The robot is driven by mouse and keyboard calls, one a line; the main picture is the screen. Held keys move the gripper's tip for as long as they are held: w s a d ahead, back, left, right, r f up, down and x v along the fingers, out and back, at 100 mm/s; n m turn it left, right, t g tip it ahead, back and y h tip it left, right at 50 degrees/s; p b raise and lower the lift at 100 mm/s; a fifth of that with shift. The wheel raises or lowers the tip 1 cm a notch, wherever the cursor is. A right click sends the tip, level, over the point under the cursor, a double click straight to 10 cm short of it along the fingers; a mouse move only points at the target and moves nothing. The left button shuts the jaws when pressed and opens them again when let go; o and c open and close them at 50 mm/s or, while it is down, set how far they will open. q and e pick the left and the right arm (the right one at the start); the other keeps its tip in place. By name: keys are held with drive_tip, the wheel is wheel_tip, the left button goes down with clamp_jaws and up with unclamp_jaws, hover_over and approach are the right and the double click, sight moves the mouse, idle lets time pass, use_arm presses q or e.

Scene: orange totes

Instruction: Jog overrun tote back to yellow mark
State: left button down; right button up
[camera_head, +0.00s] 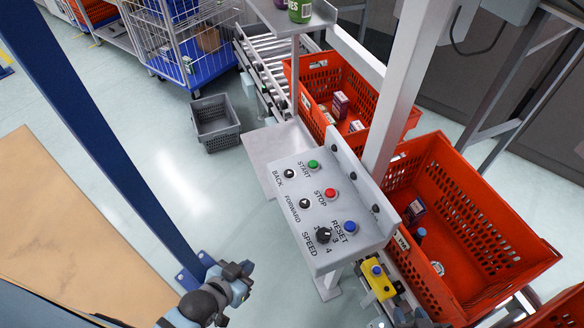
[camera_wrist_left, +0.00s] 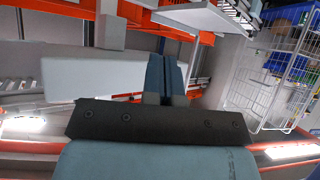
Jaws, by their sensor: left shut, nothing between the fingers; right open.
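A grey control panel (camera_head: 318,212) stands in the middle of the head view. It carries a black BACK button (camera_head: 290,174), a black FORWARD button (camera_head: 305,203), green START (camera_head: 313,165), red STOP (camera_head: 330,194), blue RESET (camera_head: 350,227) and a SPEED knob (camera_head: 323,234). An orange tote (camera_head: 480,205) with small items sits right of the panel; another orange tote (camera_head: 318,68) sits behind it. My left gripper (camera_head: 246,270) is shut and empty, left of and apart from the panel; its fingers (camera_wrist_left: 166,75) are together. I cannot make out a yellow floor or conveyor mark.
A yellow box with a blue button (camera_head: 378,278) is below the panel. A grey post (camera_head: 400,90) rises between the totes. A roller conveyor (camera_head: 266,60), a grey crate (camera_head: 215,122) and a wire cart (camera_head: 180,45) are behind.

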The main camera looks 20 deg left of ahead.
use_arm(q)
drive_tip(key=w+d+r+n+g+h, duration=0.1)
drive_tip(key=w+d+r+n+h, duration=0.2)
drive_tip(key=w+r+n+h, duration=0.65)
drive_tip(key=w+d+r+n, duration=0.2)
drive_tip(key=d+r+n, duration=0.3)
drive_tip(key=n, duration=0.9)
drive_tip(key=w+d+r+n+g+h, duration=0.1)
drive_tip(key=w+d+r+n+h, duration=0.1)
drive_tip(key=w+r+n+h, duration=0.55)
drive_tip(key=w+a+m+g+y, duration=0.5)
drive_tip(key=m+y, duration=0.6)
drive_tip(key=m, duration=0.4)
drive_tip(key=shift+w+a+f+m+g, duration=0.25)
drive_tip(key=shift+a+m+g, duration=0.15)
drive_tip(key=shift+a+g, duration=0.45)
drive_tip(key=shift+a, duration=0.15)
